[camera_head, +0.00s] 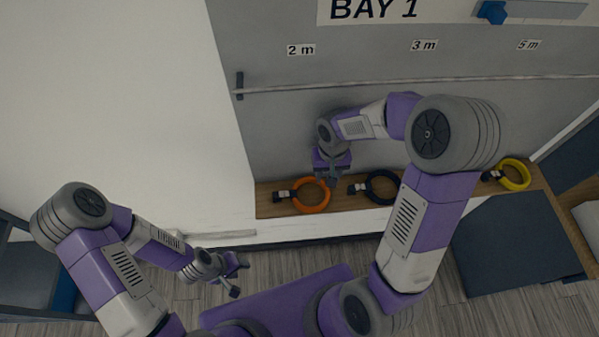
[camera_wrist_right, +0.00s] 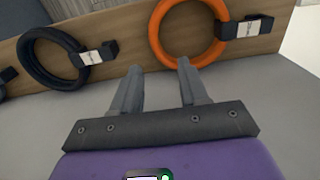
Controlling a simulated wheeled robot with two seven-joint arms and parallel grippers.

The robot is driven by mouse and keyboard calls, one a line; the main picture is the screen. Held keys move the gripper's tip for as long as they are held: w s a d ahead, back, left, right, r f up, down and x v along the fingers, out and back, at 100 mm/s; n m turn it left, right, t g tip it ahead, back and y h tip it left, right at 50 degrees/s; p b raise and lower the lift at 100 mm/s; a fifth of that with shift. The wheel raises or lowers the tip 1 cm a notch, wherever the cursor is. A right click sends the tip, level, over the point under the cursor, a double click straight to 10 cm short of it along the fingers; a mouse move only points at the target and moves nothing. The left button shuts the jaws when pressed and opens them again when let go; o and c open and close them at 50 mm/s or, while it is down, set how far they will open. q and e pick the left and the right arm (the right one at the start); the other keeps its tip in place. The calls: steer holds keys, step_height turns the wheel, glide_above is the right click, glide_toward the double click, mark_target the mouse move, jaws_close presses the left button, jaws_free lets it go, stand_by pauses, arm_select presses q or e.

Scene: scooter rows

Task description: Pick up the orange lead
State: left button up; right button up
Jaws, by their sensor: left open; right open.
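The orange lead (camera_head: 311,195) is a coiled ring at the left end of a wooden shelf, under the "2 m" label, with a dark tagged plug on its left side. It also shows in the right wrist view (camera_wrist_right: 188,58), with its plug at its right there. My right gripper (camera_head: 333,180) is above the shelf, close to the orange ring and slightly right of it. In the right wrist view its two fingers (camera_wrist_right: 158,85) are apart with nothing between them, pointing toward the ring's lower left part. My left gripper (camera_head: 238,276) is open and empty, low over the floor.
A dark blue coiled lead (camera_head: 382,187) lies on the shelf (camera_head: 268,209) right of the orange one. A yellow lead (camera_head: 514,174) lies further right. A grey panel with a rail (camera_head: 420,82) rises behind. A dark board (camera_head: 515,245) stands at lower right.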

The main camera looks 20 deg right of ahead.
mark_target(327, 190)
steer(key=shift+w+f, duration=0.25)
steer(key=shift+w, duration=0.05)
steer(key=shift+s+f, duration=0.7)
steer(key=shift+s, duration=0.1)
step_height(327, 190, down, 5)
steer(key=shift+s+f+b, duration=0.1)
steer(key=shift+s+b, duration=0.05)
steer(key=shift+b, duration=0.5)
steer(key=shift+c, duration=0.2)
jaws_close()
